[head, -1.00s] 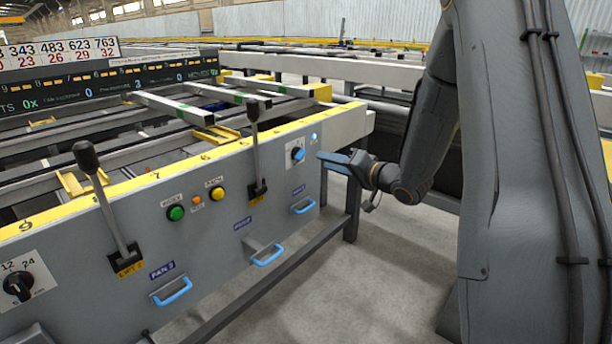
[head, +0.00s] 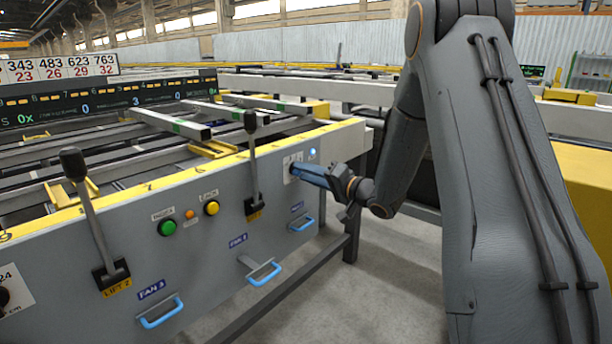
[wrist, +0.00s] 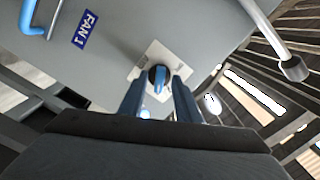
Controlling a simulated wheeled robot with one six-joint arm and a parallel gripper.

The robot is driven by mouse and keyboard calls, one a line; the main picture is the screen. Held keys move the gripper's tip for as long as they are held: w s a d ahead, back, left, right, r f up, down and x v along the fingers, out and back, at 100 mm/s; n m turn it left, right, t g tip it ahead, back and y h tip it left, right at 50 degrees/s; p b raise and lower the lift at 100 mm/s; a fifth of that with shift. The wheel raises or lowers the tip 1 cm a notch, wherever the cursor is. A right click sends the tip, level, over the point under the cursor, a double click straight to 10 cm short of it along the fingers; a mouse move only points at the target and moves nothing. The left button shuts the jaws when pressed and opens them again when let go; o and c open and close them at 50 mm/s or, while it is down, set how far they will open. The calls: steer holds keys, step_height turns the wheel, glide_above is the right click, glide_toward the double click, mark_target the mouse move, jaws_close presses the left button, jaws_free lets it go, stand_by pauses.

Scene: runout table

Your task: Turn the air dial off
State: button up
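The air dial is a round dark knob with a blue grip on a white plate, at the right end of the grey panel. In the wrist view the dial (wrist: 159,76) sits between the tips of my two blue fingers. In the head view its white plate (head: 287,170) shows beside the fingers, and the knob is mostly hidden behind them. My gripper (head: 299,171) points at the panel from the right. In the wrist view my gripper (wrist: 160,84) is open, its fingers on either side of the dial; I cannot tell whether they touch it.
A small lit blue-white lamp (head: 312,153) is just above the dial. A lever (head: 253,165) stands left of it. Green (head: 167,228) and yellow (head: 211,208) buttons are further left. Blue handles (head: 302,224) stick out below. The floor in front is clear.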

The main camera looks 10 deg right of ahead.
jaws_close()
